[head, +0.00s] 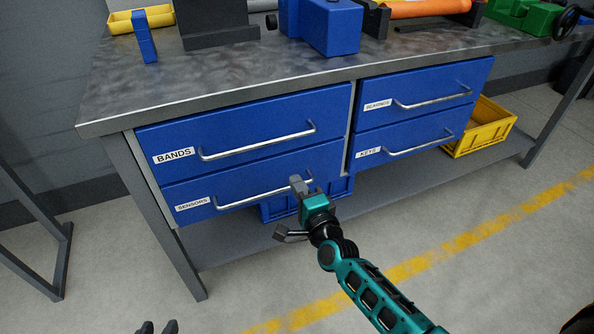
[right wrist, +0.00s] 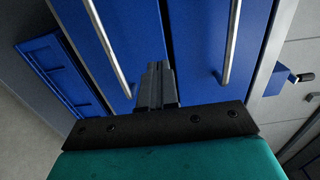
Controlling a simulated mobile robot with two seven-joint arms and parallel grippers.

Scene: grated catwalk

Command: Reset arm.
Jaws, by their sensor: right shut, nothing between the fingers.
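My right gripper (head: 299,184) is shut and empty. In the head view it is in front of the workbench, by the right end of the SENSORS drawer handle (head: 262,194); I cannot tell whether it touches it. In the right wrist view its closed fingers (right wrist: 157,82) point at blue drawer fronts, between two metal handles. My left gripper (head: 158,328) shows only as two dark fingertips at the bottom edge of the head view, with a gap between them. The rest of it is out of view.
The workbench has blue drawers marked BANDS (head: 240,128), SENSORS, BEARINGS (head: 425,90) and KEYS (head: 410,140); all look shut. A blue crate (head: 285,210) and a yellow crate (head: 480,127) sit on the lower shelf. Concrete floor in front is clear.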

